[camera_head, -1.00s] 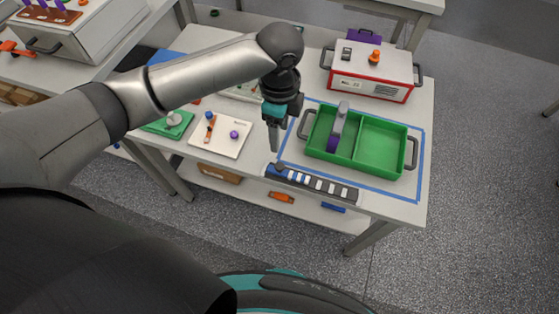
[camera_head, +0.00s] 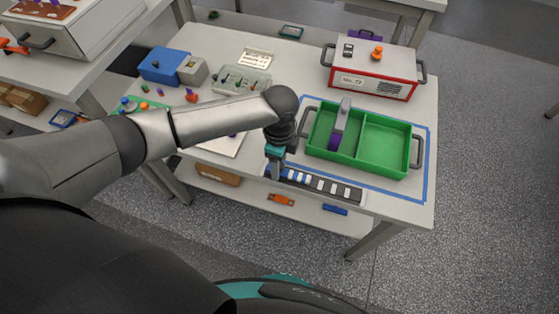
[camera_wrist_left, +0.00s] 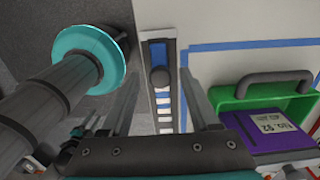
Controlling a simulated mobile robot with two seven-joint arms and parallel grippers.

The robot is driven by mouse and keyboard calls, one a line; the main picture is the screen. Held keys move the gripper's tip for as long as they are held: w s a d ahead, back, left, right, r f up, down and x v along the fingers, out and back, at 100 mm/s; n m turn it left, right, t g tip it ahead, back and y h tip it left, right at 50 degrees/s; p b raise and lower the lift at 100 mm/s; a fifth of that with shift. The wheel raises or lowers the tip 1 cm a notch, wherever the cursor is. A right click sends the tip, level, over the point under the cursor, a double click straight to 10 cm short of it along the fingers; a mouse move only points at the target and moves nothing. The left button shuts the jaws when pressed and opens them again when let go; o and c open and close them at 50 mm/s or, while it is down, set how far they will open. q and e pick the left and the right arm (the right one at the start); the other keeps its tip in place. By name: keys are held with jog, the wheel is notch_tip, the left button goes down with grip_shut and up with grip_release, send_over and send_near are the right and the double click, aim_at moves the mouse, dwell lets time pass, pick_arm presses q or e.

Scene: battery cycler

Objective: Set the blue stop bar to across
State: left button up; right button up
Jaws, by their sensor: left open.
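A dark strip (camera_head: 335,189) with pale and blue marks lies along the table's front edge. In the wrist view it runs up the middle, with a blue bar-like section (camera_wrist_left: 158,54) at its far end and a round dark knob (camera_wrist_left: 160,77) just below. I cannot tell whether this blue section is the stop bar, and no other blue bar shows clearly. My left gripper (camera_head: 275,177) is over the strip's left end. In the wrist view its open fingers (camera_wrist_left: 160,105) stand on either side of the strip, apart from the knob. My right gripper is not in view.
A green two-part tray (camera_head: 384,146) with a purple-and-grey item stands right of the gripper, inside blue tape lines. A red-and-white box (camera_head: 372,72) is behind it. My left arm partly covers a white board (camera_head: 224,145). A blue box (camera_head: 160,65) stands back left.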

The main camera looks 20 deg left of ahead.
pick_arm(q)
jog(key=shift+c, duration=0.2)
grip_shut()
dwell(1.1)
